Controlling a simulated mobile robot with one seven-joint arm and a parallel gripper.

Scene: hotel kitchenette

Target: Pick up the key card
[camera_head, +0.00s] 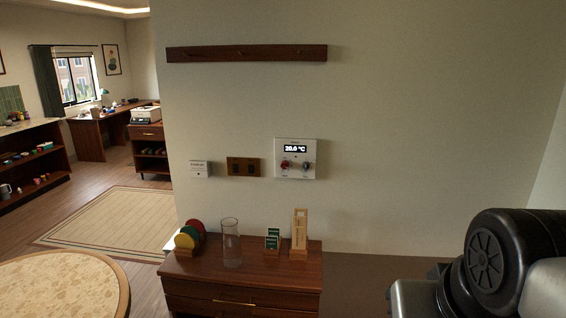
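No key card can be told for sure at this size. Small dark green cards (272,236) with pale marks stand upright in a low wooden holder on top of the brown wooden cabinet (208,269); one of them may be the key card. A small white plate (199,168) with printing is on the wall above the cabinet, beside a brown switch plate (243,166). My gripper is not in view; only a black and grey part of my arm shows at the lower right.
On the cabinet are coloured round discs (188,236) in a rack, a clear glass cylinder (231,243) and a tall wooden stand (299,233). A thermostat panel (296,159) and a wooden rail (246,53) are on the wall. A round table (62,287) is at lower left.

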